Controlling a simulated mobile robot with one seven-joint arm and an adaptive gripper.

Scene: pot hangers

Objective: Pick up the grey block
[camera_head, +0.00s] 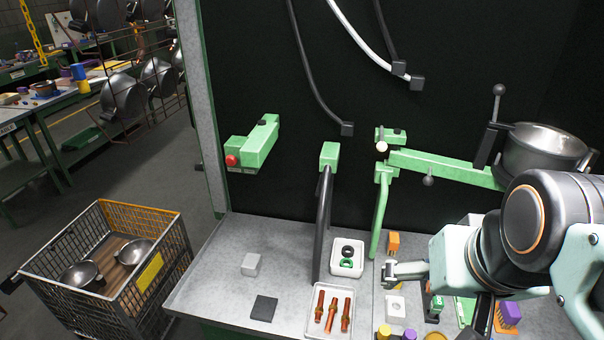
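A small light grey block (250,264) sits on the left part of the grey workbench top (215,280). Nothing touches it. My gripper (390,271) is to the right of the block, beyond the white trays, and points left. Its fingers are seen side-on and small, so I cannot tell whether they are open or shut. No held object can be made out.
A flat dark square (263,308) lies just in front of the block. A tray of copper-coloured parts (311,297) and a tray of rings (336,262) stand to its right. A dark upright bar (323,225) rises between block and gripper. A wire basket (150,225) stands left.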

